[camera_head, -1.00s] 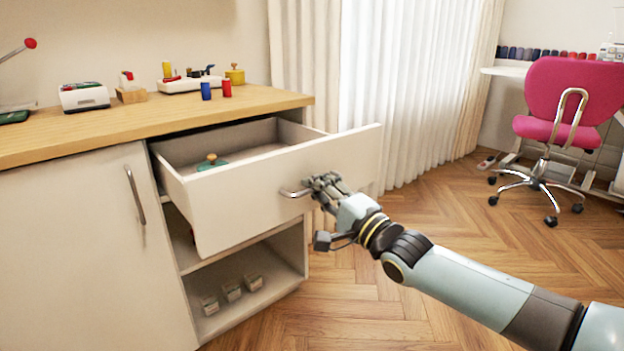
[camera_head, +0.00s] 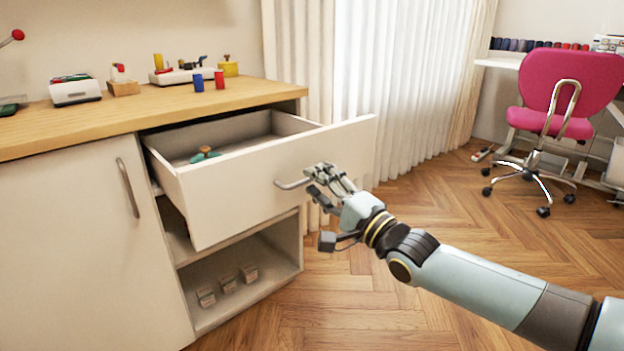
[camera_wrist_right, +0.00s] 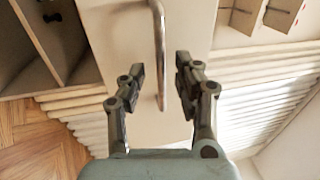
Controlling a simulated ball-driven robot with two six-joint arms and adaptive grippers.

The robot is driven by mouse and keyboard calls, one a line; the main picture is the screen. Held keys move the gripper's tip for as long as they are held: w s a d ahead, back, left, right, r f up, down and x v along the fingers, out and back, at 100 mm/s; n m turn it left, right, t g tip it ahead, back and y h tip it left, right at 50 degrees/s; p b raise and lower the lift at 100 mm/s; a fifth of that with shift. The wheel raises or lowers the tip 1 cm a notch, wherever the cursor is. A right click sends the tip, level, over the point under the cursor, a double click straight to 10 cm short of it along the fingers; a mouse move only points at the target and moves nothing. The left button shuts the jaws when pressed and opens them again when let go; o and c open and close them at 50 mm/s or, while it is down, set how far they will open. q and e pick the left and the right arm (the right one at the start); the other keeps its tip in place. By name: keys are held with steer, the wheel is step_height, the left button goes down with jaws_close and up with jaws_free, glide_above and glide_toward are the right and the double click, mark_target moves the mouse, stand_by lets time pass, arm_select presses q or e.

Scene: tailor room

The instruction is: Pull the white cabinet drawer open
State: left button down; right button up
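The white cabinet drawer (camera_head: 235,195) stands pulled well out of the cabinet, its inside showing, with a small green object (camera_head: 205,154) in it. Its metal bar handle (camera_head: 290,185) is on the front panel. My right gripper (camera_head: 319,182) is at the handle's right end, fingers apart. In the right wrist view, the handle (camera_wrist_right: 158,40) runs down between the two separated fingers of the right gripper (camera_wrist_right: 160,76), with visible gaps on both sides. The drawer front (camera_wrist_right: 118,40) lies behind it. My left gripper is out of view.
The wooden cabinet top (camera_head: 150,108) holds spools and small tools. A closed cabinet door (camera_head: 75,240) is left of the drawer. Small boxes (camera_head: 228,284) sit on the open shelf below. A pink chair (camera_head: 570,80) stands at the right. Floor in front is clear.

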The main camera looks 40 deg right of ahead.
steer(key=v, duration=0.9)
steer(key=shift+s, duration=0.4)
steer(key=shift+f, duration=0.1)
